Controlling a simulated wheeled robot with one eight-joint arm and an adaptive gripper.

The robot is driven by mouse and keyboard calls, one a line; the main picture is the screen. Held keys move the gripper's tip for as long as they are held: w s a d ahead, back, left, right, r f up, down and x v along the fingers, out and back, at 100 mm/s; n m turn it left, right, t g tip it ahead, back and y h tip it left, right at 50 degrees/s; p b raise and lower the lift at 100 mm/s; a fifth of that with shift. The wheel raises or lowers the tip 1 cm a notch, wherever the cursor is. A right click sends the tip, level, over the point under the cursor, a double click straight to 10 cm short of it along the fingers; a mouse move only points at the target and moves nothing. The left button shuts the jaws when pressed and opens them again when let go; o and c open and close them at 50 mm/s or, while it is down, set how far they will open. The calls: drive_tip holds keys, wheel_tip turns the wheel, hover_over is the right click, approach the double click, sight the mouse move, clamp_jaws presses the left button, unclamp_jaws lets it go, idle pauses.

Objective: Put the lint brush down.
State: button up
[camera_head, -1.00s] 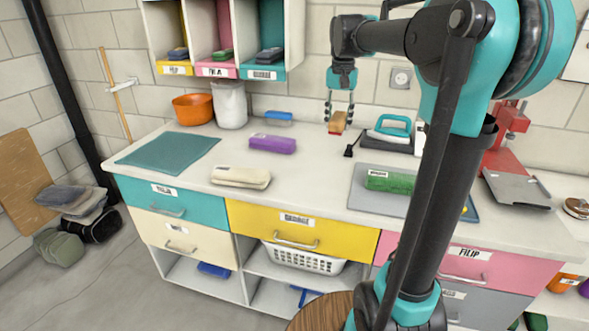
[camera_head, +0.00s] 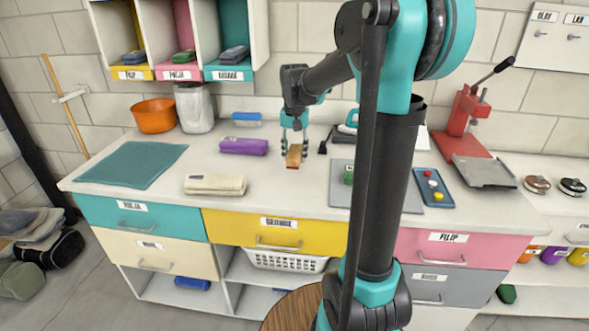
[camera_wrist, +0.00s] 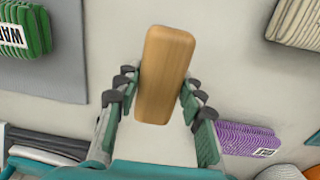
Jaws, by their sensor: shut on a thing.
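The lint brush (camera_head: 293,158) has a wooden back with a little red at its lower end. My gripper (camera_head: 294,147) is shut on it, with fingers on both sides, over the middle of the white counter (camera_head: 285,195). I cannot tell whether the brush touches the counter. In the wrist view the brush's plain wooden back (camera_wrist: 166,70) shows between the fingers (camera_wrist: 158,90). Its underside is hidden there.
A purple folded bundle (camera_head: 243,146) lies left of the brush and a cream one (camera_head: 215,185) front left. A green bundle (camera_wrist: 22,30) sits on a grey mat (camera_head: 340,195) to the right. A small dark brush (camera_head: 324,146) is close by. Counter in front is bare.

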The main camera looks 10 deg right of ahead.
sight(295, 176)
drive_tip(key=shift+f, duration=2.85)
drive_tip(key=shift+f, duration=0.15)
drive_tip(key=o, duration=1.2)
wheel_tip(295, 176, up, 12)
drive_tip(key=shift+r, duration=0.2)
drive_tip(key=shift+s, duration=0.1)
